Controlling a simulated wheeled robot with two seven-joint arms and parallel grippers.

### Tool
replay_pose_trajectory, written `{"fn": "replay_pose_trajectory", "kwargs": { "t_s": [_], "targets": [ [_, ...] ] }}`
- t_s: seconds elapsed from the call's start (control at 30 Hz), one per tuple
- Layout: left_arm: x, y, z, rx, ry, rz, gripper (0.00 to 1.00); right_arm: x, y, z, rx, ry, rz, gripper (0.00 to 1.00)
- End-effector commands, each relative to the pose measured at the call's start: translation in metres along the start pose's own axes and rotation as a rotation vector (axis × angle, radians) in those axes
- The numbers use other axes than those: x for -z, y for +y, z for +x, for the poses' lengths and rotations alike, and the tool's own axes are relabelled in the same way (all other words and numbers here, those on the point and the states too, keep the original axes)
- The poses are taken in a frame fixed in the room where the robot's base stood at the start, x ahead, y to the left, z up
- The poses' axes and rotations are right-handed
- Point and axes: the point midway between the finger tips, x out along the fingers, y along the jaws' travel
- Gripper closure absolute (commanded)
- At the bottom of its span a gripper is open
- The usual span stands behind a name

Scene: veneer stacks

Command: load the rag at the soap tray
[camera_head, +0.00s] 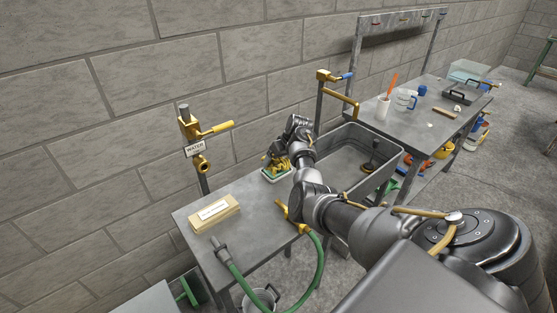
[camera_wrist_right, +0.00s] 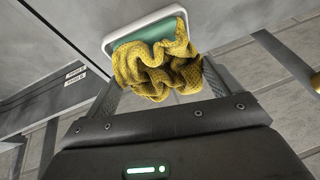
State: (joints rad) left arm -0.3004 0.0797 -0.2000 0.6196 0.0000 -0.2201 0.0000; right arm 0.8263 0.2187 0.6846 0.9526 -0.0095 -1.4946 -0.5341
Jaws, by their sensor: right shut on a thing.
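My right gripper (camera_head: 284,152) is at the back of the grey table, by the soap tray. It is shut on the yellow knitted rag (camera_wrist_right: 155,62), which is bunched up between its fingers in the right wrist view. The soap tray (camera_wrist_right: 112,42) has a white rim and a green inside; the rag covers its near part in that view. In the head view the rag (camera_head: 279,164) shows just over the tray (camera_head: 268,178). I cannot tell whether the rag touches the tray's inside. My left gripper does not show.
A grey sink basin (camera_head: 345,155) adjoins the table on the right. A brass water tap (camera_head: 196,140) stands behind. The table between block and tray is clear.

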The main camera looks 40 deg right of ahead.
Motion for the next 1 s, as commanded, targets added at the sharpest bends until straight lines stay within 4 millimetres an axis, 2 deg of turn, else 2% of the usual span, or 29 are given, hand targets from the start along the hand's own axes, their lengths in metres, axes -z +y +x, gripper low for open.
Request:
{"fn": "replay_pose_trajectory", "kwargs": {
  "t_s": [1.0],
  "targets": [
    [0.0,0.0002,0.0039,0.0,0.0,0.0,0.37,-0.0032,0.0017,0.0072,0.0,0.0,0.0,0.28]
  ]
}}
